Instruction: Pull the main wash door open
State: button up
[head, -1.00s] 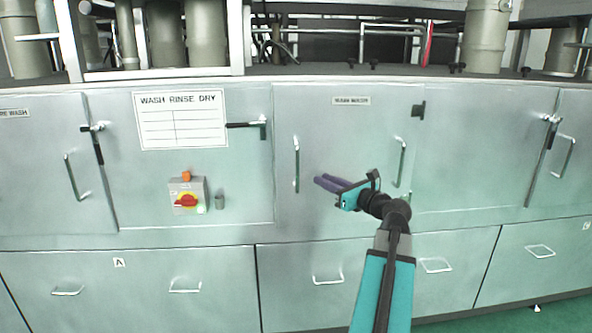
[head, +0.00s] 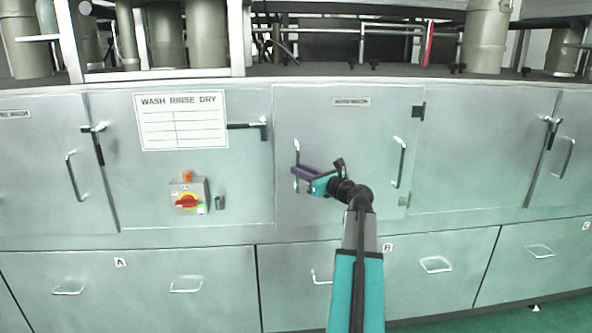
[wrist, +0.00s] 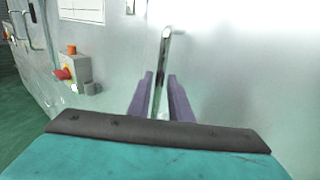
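The main wash door (head: 345,135) is a grey metal panel in the middle of the head view, with a small blurred label near its top. It looks closed, flush with its neighbours. Its upright bar handle (head: 296,152) is on its left side and also shows in the wrist view (wrist: 165,50). My gripper (head: 296,172) is at the handle's lower half. In the wrist view its two purple fingers (wrist: 160,95) stand apart on either side of the bar, with slim gaps visible. I see no clear contact. The fingers hide part of the handle in the head view.
A black lever latch (head: 248,125) sits just left of the door, pointing left. A second handle (head: 399,162) is on the door's right side. Drawers with handles run below.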

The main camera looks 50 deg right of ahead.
jog(key=shift+w+d, duration=0.15)
jog(key=shift+w, duration=0.95)
grip_shut()
jog(key=shift+s+a, duration=0.1)
jog(key=shift+a, duration=0.25)
